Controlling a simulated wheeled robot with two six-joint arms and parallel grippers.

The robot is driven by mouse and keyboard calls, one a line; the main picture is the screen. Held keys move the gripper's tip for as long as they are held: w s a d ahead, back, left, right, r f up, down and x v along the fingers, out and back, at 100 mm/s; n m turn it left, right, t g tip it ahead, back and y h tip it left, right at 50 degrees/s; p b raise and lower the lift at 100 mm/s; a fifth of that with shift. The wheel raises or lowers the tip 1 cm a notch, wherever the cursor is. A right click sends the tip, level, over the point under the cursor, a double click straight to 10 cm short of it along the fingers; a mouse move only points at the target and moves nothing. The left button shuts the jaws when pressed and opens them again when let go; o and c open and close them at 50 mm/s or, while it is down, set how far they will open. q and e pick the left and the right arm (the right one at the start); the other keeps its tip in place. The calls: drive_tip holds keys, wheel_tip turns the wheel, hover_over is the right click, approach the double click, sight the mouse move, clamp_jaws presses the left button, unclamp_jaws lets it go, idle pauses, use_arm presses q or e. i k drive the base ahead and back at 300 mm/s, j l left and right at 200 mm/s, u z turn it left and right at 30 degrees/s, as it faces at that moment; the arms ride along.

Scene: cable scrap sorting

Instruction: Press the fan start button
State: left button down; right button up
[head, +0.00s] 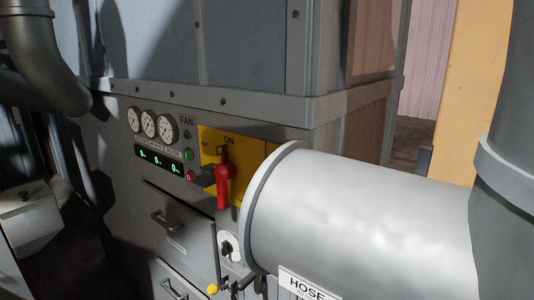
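The fan controls sit on the grey machine's front panel in the head view, under the label FAN (187,121). A green button (188,155), which looks like the start button, is right of the digital display. A red button (191,176) is just below it, and a small dark green round part (187,134) is above it. I cannot tell whether the green button is pressed in. Neither of my grippers is in view.
A red rotary handle (224,182) on a yellow plate (255,150) marked ON sits right of the buttons. A large silver duct (360,215) sticks out at the right. Three gauges (149,125) and a green-lit display (158,160) are left. Drawers with handles (166,222) are below.

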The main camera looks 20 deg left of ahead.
sight(187, 155)
drive_tip(key=j, duration=0.6)
drive_tip(key=i+j+u, duration=0.1)
drive_tip(key=j, duration=0.45)
drive_tip(key=i+j, duration=0.25)
drive_tip(key=j, duration=0.2)
